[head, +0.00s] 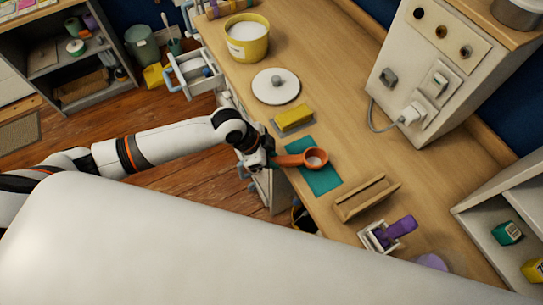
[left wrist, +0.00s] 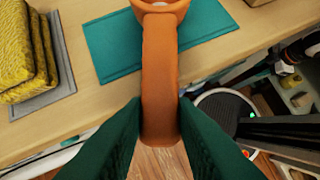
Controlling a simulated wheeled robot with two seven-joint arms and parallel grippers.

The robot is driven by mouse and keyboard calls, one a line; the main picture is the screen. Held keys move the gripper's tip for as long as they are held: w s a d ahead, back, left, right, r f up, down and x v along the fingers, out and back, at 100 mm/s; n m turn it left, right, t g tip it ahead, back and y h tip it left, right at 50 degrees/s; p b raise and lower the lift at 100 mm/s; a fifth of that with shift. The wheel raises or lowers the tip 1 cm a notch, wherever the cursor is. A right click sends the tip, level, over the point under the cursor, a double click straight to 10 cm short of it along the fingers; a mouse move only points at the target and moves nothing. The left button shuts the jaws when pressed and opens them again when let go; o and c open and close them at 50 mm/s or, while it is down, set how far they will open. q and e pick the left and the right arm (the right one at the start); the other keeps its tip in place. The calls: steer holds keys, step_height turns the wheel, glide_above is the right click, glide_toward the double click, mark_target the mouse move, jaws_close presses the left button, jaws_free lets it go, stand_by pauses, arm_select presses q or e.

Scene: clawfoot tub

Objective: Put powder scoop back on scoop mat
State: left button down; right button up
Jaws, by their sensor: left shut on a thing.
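The powder scoop (head: 314,158) is orange with a round bowl that looks whitish inside. My left gripper (head: 270,161) is shut on its handle end, and the handle (left wrist: 160,75) also fills the middle of the left wrist view between the two green fingers. The teal scoop mat (head: 321,180) lies flat near the counter's front edge. The scoop's bowl is over the mat's far part in the head view; I cannot tell whether it touches. The mat also shows behind the scoop in the left wrist view (left wrist: 110,45). My right gripper is not in view.
A yellow sponge (head: 294,117) on a grey tray lies beside the mat. A white lid (head: 276,86) and a yellow tub of powder (head: 247,38) stand farther back. A wooden holder (head: 366,197) and a purple-handled item (head: 397,229) are on the other side. The counter (head: 345,130) behind the mat is clear.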

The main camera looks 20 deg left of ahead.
arm_select(q)
steer(key=shift+f, duration=0.4)
steer(key=c, duration=1.1)
jaws_free()
steer(key=shift+r, duration=0.15)
steer(key=p+v, duration=0.4)
steer(key=v, duration=0.4)
stand_by(0.7)
